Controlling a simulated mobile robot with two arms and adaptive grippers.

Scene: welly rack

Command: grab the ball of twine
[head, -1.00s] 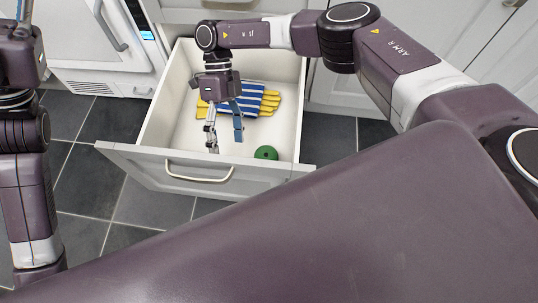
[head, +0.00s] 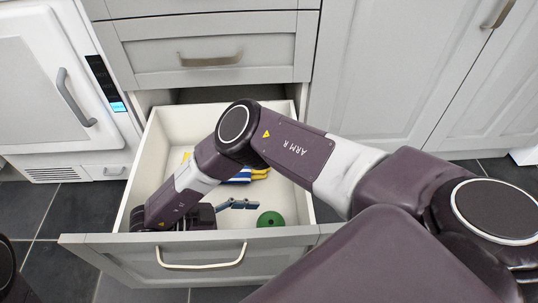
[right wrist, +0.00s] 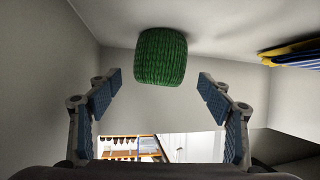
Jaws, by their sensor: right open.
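The green ball of twine (head: 270,219) lies on the floor of the open drawer (head: 291,234), near its front right corner. It also shows in the right wrist view (right wrist: 160,57), beyond my fingers and roughly centred between them. My right gripper (head: 241,204) is inside the drawer, left of the twine. In the right wrist view its two blue-padded fingers (right wrist: 160,88) are wide apart with nothing between them. The twine is apart from both fingers. My left gripper is not in view.
A blue, white and yellow striped item, like gloves, (head: 258,175) lies farther back in the drawer, partly behind my arm. The drawer walls stand close around my right gripper. A closed drawer (head: 215,62) is above, and a white appliance (head: 55,90) stands at left.

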